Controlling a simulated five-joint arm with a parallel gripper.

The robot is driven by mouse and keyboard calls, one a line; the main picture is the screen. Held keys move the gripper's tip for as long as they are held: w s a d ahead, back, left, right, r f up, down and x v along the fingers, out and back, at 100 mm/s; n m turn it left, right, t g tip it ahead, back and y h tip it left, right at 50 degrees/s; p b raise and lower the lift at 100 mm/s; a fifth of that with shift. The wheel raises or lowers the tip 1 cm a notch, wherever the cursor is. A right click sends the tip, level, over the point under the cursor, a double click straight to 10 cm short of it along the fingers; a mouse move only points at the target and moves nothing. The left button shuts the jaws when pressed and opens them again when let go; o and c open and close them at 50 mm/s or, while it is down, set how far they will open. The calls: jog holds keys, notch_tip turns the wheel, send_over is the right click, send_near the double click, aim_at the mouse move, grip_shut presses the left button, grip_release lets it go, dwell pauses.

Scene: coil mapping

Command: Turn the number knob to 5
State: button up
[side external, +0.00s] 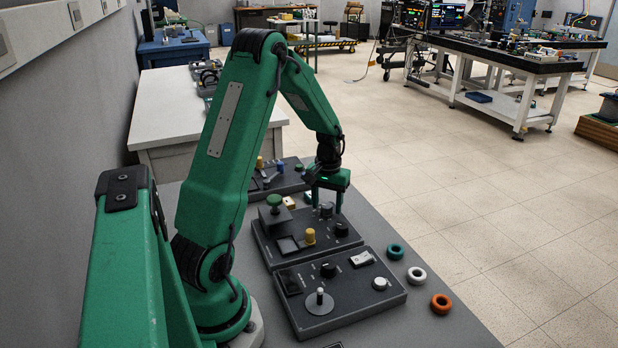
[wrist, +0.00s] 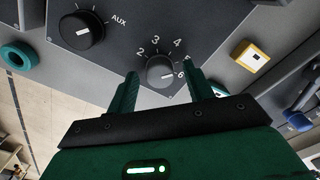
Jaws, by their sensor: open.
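The number knob (wrist: 160,73) is a grey round dial on a dark panel, with numerals 2, 3, 4 and 6 legible around it and a blurred mark between 4 and 6. Its pale pointer line faces right, near the 6. My gripper (wrist: 161,88) is open in the wrist view, with one green finger on each side of the knob; I cannot tell whether they touch it. In the side view my gripper (side external: 326,204) points down over the far part of the middle panel, and the knob (side external: 327,210) shows small between the fingers.
A black AUX knob (wrist: 82,30) sits left of the number knob. A yellow-framed white switch (wrist: 251,57) is at right. The middle panel also carries a green mushroom button (side external: 274,201) and a yellow knob (side external: 310,236). A teal ring (side external: 396,251) lies beside the panels.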

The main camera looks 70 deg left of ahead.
aim_at(328, 206)
jog(key=shift+r, duration=3.9)
jog(key=shift+d, duration=0.1)
jog(key=shift+d+r, duration=0.15)
jog(key=shift+r, duration=0.1)
jog(key=s+d+r+m+t, duration=0.25)
jog(key=d+r, duration=0.35)
jog(key=d, duration=0.4)
jog(key=s+d+r+m+t, duration=0.1)
jog(key=s+d+r+m, duration=0.4)
jog(key=d, duration=0.5)
jog(key=s+d+r+m+t, duration=0.1)
jog(key=s+d+t, duration=0.1)
jog(key=s+d, duration=0.2)
jog(key=shift+s+d+r, duration=0.3)
jog(key=shift+s+d, duration=0.1)
jog(key=shift+d, duration=0.4)
